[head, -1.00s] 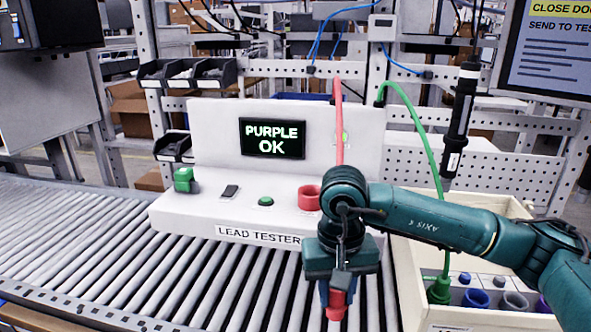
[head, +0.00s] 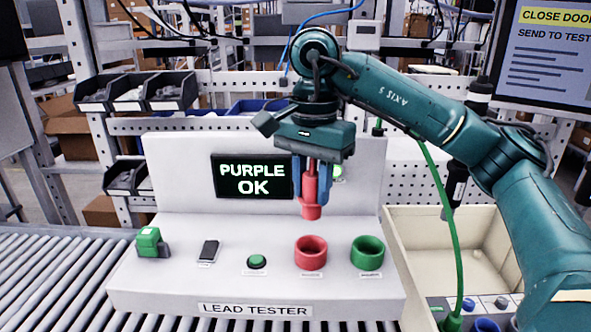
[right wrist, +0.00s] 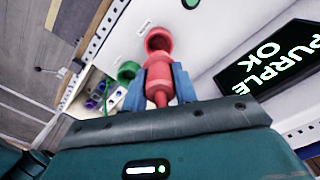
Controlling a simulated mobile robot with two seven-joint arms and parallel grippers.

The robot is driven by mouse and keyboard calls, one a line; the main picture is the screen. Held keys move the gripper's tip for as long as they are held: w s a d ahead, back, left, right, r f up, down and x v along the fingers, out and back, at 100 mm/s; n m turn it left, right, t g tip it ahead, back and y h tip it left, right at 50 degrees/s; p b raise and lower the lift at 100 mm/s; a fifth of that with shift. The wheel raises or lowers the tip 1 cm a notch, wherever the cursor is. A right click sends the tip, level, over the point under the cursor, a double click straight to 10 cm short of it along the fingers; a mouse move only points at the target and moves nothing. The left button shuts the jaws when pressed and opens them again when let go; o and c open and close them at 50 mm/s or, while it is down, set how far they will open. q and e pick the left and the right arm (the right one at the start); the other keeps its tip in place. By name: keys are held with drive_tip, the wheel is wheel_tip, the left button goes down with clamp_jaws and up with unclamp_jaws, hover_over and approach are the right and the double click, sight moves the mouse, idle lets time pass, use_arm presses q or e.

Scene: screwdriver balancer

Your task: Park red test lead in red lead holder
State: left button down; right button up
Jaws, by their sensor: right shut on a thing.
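My right gripper (head: 312,185) is shut on the red test lead (head: 311,211), a red plug that points downward. The plug hangs in the air above the red lead holder (head: 311,254), a round red cup on the white lead tester, and is apart from it. In the right wrist view the plug (right wrist: 158,90) sits between the blue fingers, with the red holder (right wrist: 158,41) just beyond its tip. My left gripper is not in view.
A green holder (head: 367,252) stands right of the red one. A green button (head: 257,262), a black switch (head: 208,251) and a green clip (head: 149,242) are to the left. The screen (head: 252,178) reads PURPLE OK. A green cable (head: 447,190) runs down to the beige bin (head: 408,262).

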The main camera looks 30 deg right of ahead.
sight(312, 218)
drive_tip(key=shift+w+f, duration=0.15)
drive_tip(key=shift+f, duration=0.05)
drive_tip(key=shift+s+f+b, duration=0.3)
drive_tip(key=shift+s+f, duration=0.05)
drive_tip(key=shift+f, duration=0.15)
wheel_tip(312, 218, down, 3)
drive_tip(key=shift+r+b, duration=0.1)
drive_tip(key=shift+b, duration=0.95)
drive_tip(key=shift+f, duration=0.25)
use_arm(q)
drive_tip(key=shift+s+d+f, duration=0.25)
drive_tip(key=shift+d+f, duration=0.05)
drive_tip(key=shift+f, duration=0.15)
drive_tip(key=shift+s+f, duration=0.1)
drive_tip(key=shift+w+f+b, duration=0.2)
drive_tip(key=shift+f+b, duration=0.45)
drive_tip(key=shift+b, duration=0.25)
use_arm(e)
drive_tip(key=shift+f, duration=0.95)
use_arm(q)
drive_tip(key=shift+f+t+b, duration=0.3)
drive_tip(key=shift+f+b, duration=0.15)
drive_tip(key=shift+b, duration=0.5)
use_arm(e)
drive_tip(key=shift+f, duration=1.15)
